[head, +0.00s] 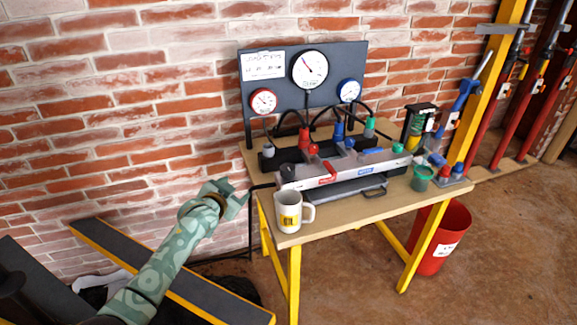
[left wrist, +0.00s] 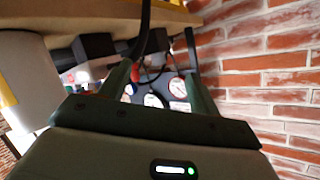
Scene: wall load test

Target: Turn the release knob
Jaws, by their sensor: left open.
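A grey test pump unit (head: 345,172) lies on the wooden bench (head: 325,222) with several knobs and fittings. A dark round knob (head: 288,172) sits at its left end and a red one (head: 314,148) on top. I cannot tell for certain which is the release knob. My left gripper (head: 236,192) is open and empty, left of the bench's left edge and apart from the unit. In the left wrist view its two green fingers (left wrist: 158,85) stand apart with nothing between them nearby; the gauge board shows beyond. My right gripper is not in view.
A white mug (head: 289,212) stands at the bench's front left corner; it looms at left in the left wrist view (left wrist: 28,80). A dark board with gauges (head: 310,69) stands behind. Black hoses run nearby. A red bin (head: 440,240) stands right. Brick wall is behind.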

